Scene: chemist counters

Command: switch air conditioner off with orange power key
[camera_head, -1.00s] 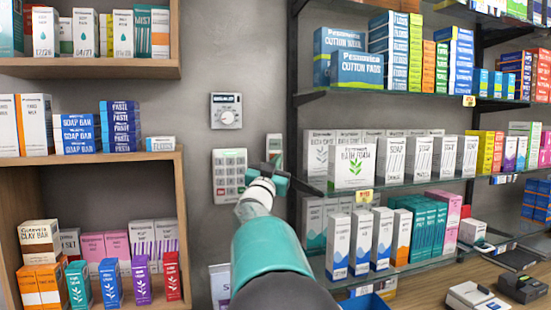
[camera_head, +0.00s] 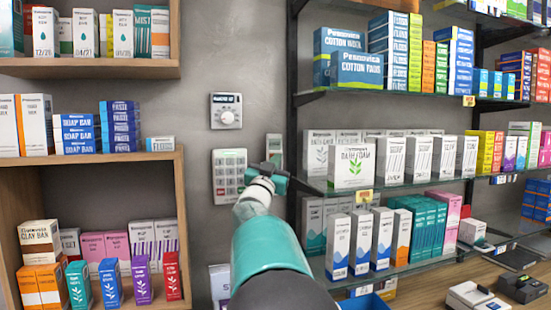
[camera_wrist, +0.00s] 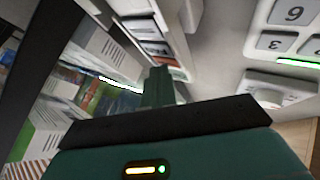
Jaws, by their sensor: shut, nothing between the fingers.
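My gripper (camera_head: 266,168) is at the grey wall, just in front of a small upright wall unit (camera_head: 275,145); it hides the unit's lower part. In the wrist view the teal fingers (camera_wrist: 158,88) are together and empty, pointing at the lower part of a pale panel with dark windows (camera_wrist: 148,30). I cannot tell whether they touch it. A white keypad (camera_head: 230,176) is on the wall left of the gripper; its grey number keys (camera_wrist: 283,42) show in the wrist view. A white dial control (camera_head: 226,111) with a dark display is above the keypad. I cannot clearly make out an orange power key.
Glass shelves (camera_head: 400,188) full of boxes stand close on the right, with a white box (camera_head: 352,166) near the gripper. A wooden shelf unit (camera_head: 100,158) with boxes stands on the left. The bare wall between them is narrow.

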